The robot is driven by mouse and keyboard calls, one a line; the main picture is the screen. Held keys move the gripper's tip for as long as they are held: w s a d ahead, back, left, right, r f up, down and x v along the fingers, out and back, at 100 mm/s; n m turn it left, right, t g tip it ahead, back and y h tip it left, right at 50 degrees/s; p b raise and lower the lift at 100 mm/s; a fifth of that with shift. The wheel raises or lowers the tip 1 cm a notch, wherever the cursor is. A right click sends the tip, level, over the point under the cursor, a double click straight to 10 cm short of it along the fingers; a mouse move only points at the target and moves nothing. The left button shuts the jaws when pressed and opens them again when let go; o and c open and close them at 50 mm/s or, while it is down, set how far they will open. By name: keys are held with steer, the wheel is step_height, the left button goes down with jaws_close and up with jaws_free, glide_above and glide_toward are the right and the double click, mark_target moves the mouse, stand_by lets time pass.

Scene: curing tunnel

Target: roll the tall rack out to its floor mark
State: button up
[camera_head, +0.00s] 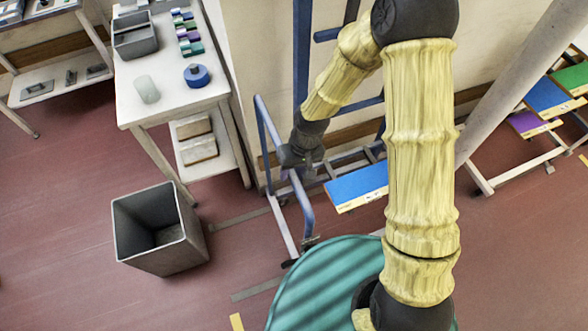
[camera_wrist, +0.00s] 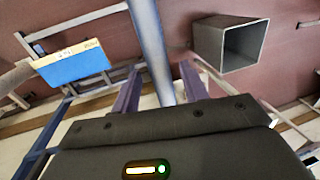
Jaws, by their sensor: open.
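The tall rack (camera_head: 301,60) has a blue frame with a tall post, pale base rails and a curved blue push handle (camera_head: 305,208) at its near left side. A blue panel (camera_head: 357,186) lies low on it, and it also shows in the wrist view (camera_wrist: 72,66). My gripper (camera_head: 298,172) is at the handle. In the wrist view my gripper (camera_wrist: 160,88) is open, with the handle bar (camera_wrist: 150,45) running between or just beyond its two fingers; contact cannot be told.
A grey bin (camera_head: 160,230) stands on the floor left of the rack. A white table (camera_head: 160,100) with a tray and small items is behind it. A shelf with coloured panels (camera_head: 548,97) stands at the right. Open red floor lies at front left.

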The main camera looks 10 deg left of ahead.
steer(key=shift+f, duration=0.25)
steer(key=shift+s, duration=0.1)
steer(key=shift+s, duration=0.1)
jaws_close()
steer(key=shift+a, duration=0.1)
